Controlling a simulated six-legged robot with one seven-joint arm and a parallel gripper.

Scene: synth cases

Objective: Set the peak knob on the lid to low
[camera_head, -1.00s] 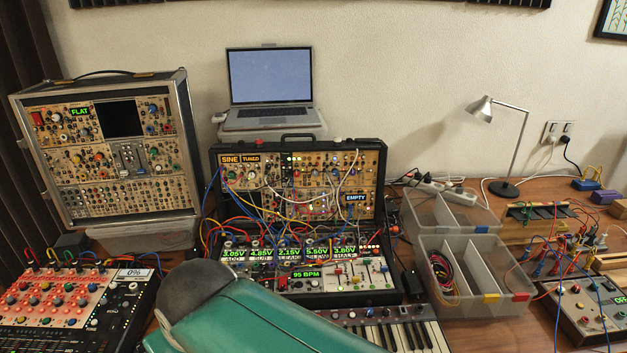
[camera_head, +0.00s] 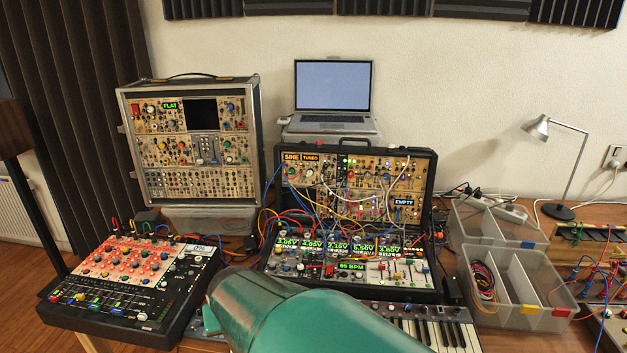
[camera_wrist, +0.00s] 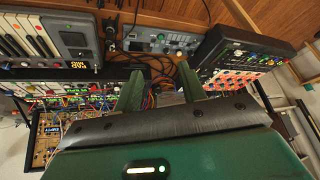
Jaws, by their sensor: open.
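My green arm covers the front middle of the head view. My gripper (camera_wrist: 160,80) shows in the wrist view, its two fingers apart with nothing between them. It hangs above the desk equipment, apart from the lid, whose panel (camera_wrist: 60,128) shows at lower left there.
A tall case with a FLAT display (camera_head: 170,105) stands left of the lid. A red-panelled mixer (camera_head: 125,257) is at front left and a keyboard (camera_head: 430,326) at front right. Clear bins (camera_head: 525,318) stand to the right. Patch cables (camera_head: 335,203) hang across the lid's lower panels.

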